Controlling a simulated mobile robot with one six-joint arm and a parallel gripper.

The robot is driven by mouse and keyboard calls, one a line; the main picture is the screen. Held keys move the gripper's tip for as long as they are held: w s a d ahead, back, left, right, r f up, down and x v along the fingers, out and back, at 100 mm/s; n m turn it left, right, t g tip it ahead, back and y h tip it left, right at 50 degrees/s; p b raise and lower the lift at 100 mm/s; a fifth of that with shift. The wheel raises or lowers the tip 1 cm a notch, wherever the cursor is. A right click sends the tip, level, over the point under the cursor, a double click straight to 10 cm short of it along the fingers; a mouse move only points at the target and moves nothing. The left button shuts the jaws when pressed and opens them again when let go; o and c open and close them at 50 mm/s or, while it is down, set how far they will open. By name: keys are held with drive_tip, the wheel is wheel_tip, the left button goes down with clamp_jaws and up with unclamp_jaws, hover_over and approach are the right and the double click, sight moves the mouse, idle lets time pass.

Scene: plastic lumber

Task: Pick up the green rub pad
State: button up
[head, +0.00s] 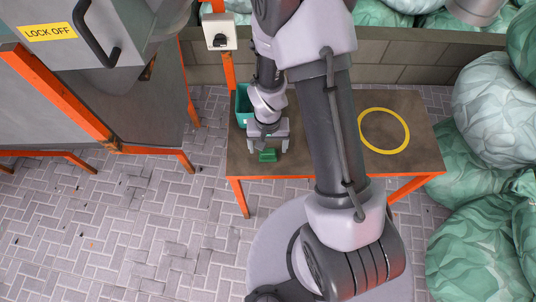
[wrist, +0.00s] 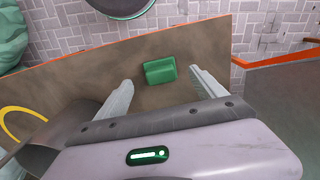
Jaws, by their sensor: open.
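The green rub pad (head: 268,156) lies on the brown table (head: 300,160) near its front left part. It also shows in the wrist view (wrist: 160,71) as a small green block lying near the table's edge. My gripper (head: 268,146) is above the table, just behind the pad in the head view. In the wrist view my gripper (wrist: 160,90) is open, with a finger on each side and the pad between and slightly beyond the fingertips. The fingers do not visibly touch the pad. The exact height above the table cannot be told.
A teal bin (head: 243,105) stands at the table's back left, beside my arm. A yellow ring (head: 384,131) marks the table's right part. A grey machine (head: 100,90) with orange frame stands at left. Green bags (head: 480,190) are piled at right.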

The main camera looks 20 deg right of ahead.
sight(268, 151)
drive_tip(key=f, duration=0.1)
drive_tip(key=f+b, duration=0.1)
drive_tip(key=f, duration=0.1)
drive_tip(key=f+b, duration=0.1)
drive_tip(key=shift+w+d+f, duration=0.1)
drive_tip(key=shift+w+f, duration=0.2)
drive_tip(key=shift+f, duration=0.1)
drive_tip(key=shift+r, duration=0.15)
drive_tip(key=c, duration=1.5)
drive_tip(key=shift+o, duration=0.2)
drive_tip(key=shift+r, duration=0.1)
